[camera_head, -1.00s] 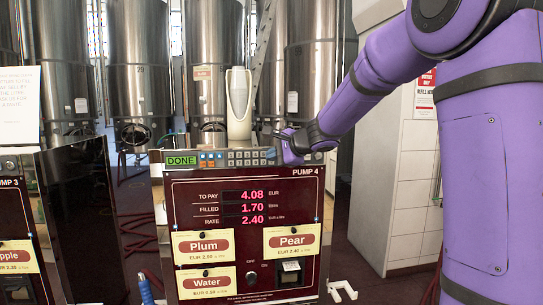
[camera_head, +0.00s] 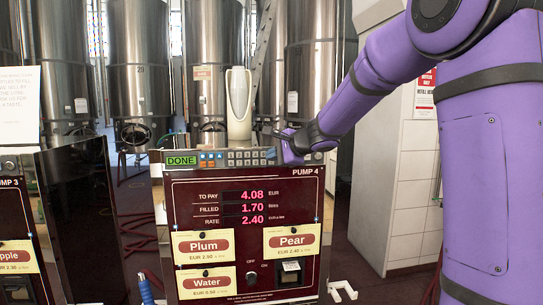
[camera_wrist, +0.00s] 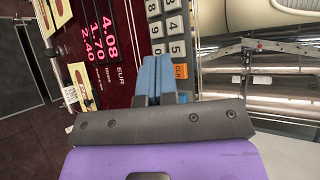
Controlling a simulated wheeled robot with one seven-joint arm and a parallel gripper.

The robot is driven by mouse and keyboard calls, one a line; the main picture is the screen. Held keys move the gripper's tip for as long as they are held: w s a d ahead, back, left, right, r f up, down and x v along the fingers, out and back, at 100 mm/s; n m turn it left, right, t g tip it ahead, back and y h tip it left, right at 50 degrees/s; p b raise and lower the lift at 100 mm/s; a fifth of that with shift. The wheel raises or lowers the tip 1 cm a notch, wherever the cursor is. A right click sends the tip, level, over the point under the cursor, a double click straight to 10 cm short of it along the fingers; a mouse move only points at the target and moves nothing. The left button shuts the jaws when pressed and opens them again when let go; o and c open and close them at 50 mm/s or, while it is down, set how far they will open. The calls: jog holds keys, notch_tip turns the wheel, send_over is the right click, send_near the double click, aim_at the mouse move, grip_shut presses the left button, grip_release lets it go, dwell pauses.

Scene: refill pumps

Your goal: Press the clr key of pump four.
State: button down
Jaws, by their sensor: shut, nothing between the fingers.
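Pump four (camera_head: 300,203) is a maroon panel whose red digits read 4.08 to pay, 1.70 filled and 2.40 rate. A green DONE display (camera_head: 181,160) and a strip of keys run along its top edge. In the wrist view the orange clr key (camera_wrist: 181,71) sits below the grey number keys (camera_wrist: 176,26), just right of my fingertips. My gripper (camera_head: 271,153) is shut and empty at the right end of the keypad. Its blue fingertips (camera_wrist: 154,78) hide some of the keypad; I cannot tell whether they touch it.
Plum (camera_head: 204,245), Pear (camera_head: 292,240) and Water (camera_head: 206,282) labels are on the panel. Pump three (camera_head: 18,230) stands at the left. Steel tanks (camera_head: 139,65) fill the background.

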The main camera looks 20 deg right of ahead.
jog(key=shift+w, duration=0.2)
dwell(0.4)
jog(key=shift+w+d, duration=0.1)
jog(key=shift+w, duration=0.15)
jog(key=shift+w+d, duration=0.1)
jog(key=shift+w, duration=0.25)
dwell(0.8)
jog(key=shift+s, duration=0.1)
jog(key=shift+s+a, duration=0.2)
jog(key=shift+s, duration=0.5)
jog(key=shift+s+a, duration=0.25)
jog(key=shift+s, duration=0.55)
jog(key=shift+s+a, duration=0.2)
jog(key=shift+s, duration=0.6)
jog(key=shift+s+a, duration=0.25)
jog(key=shift+s, duration=0.55)
